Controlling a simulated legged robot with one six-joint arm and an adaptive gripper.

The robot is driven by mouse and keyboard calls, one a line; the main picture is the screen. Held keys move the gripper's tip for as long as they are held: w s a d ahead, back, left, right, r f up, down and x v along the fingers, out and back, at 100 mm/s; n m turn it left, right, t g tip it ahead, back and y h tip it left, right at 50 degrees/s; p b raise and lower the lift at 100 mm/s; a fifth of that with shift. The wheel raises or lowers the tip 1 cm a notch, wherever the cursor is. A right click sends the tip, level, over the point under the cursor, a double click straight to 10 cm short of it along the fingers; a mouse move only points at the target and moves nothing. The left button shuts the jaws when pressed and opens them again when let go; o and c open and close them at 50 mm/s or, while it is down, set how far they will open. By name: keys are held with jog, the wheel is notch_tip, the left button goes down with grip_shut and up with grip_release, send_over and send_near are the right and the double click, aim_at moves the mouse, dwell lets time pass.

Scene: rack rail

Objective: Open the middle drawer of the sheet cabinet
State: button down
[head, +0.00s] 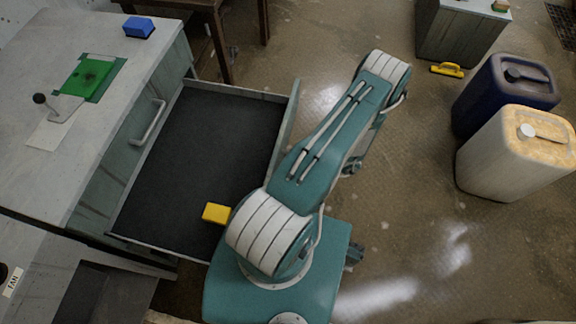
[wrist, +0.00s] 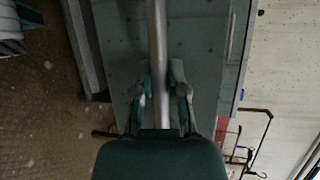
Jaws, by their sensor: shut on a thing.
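The sheet cabinet (head: 100,160) stands at the left in the head view. A drawer (head: 200,150) below its upper drawer front is pulled far out, with a dark floor and a yellow block (head: 215,213) inside. The upper front is shut and carries its own handle (head: 150,122). In the wrist view, my gripper (wrist: 164,95) is shut on a metal bar handle (wrist: 157,35), with a finger on each side of it, in front of a grey-green drawer front (wrist: 120,45). In the head view my arm hides part of the drawer front, and my gripper does not show.
On the cabinet top are a blue block (head: 138,27), a green plate (head: 88,77) and a lever with a dark knob (head: 40,99). A blue canister (head: 490,95), a cream canister (head: 515,155) and a yellow tool (head: 447,70) stand or lie at right. Floor between is clear.

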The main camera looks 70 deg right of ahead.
jog(key=shift+f, duration=0.15)
jog(key=c, duration=0.6)
grip_release()
jog(key=shift+c, duration=0.2)
jog(key=shift+s, duration=0.1)
jog(key=v, duration=1.2)
jog(key=shift+d, duration=0.1)
